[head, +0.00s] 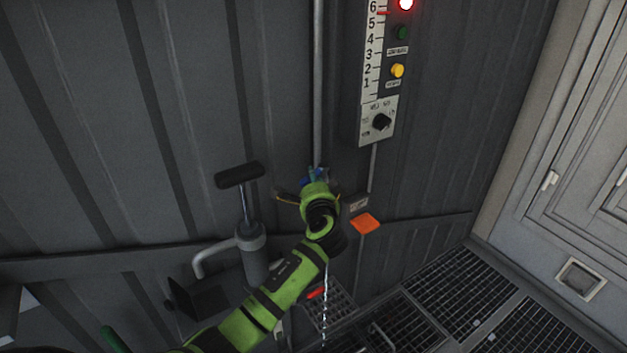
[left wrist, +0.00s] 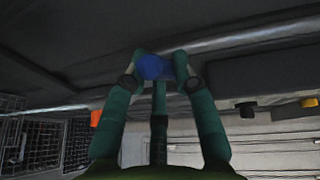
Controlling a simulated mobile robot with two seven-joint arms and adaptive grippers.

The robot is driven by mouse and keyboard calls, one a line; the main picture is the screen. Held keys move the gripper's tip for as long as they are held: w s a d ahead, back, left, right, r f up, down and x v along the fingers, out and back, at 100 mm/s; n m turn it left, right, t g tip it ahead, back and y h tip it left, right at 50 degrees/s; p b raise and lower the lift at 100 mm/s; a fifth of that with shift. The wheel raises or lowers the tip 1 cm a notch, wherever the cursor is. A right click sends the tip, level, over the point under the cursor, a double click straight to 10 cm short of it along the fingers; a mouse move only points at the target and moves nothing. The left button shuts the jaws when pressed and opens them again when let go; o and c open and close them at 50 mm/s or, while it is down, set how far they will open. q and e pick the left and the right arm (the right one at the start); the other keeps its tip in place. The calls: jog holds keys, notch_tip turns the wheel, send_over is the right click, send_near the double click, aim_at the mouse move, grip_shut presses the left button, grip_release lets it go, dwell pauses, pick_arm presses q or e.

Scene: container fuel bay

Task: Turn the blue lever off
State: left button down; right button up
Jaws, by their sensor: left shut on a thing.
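The blue lever (left wrist: 152,67) sits between the fingers of my left gripper (left wrist: 158,72) in the left wrist view, and the fingers are closed on it. In the head view my left arm reaches in from below, and its gripper (head: 316,178) is at the vertical pipe on the ribbed wall. Only a small blue bit of the lever (head: 313,174) shows there; my gripper and wrist hide the rest. I cannot tell the lever's angle. My right gripper is not in view.
A level gauge panel (head: 377,75) with a lit red lamp and a black knob is above right. A hand pump (head: 250,235) with a black T-handle stands left of my arm. An orange piece (head: 365,223) is at right, above floor grating (head: 440,290). A pale cabinet stands far right.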

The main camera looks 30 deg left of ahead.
pick_arm(q)
jog(key=m+h+p, duration=0.1)
jog(key=a+m+t+h+p, duration=0.1)
jog(key=h+p, duration=0.1)
jog(key=shift+a+r+m+t, duration=0.2)
jog(key=shift+a+m+t, duration=0.1)
jog(key=shift+w+a+f+m+t+h+p, duration=0.1)
jog(key=shift+a+m+t+h+p, duration=0.1)
jog(key=shift+m+h+p, duration=0.25)
jog(key=shift+w+a+f+m+t+h+p, duration=0.1)
jog(key=shift+m+t+h, duration=0.15)
jog(key=shift+h, duration=0.4)
jog(key=shift+d, duration=0.1)
jog(key=c, duration=1)
grip_release()
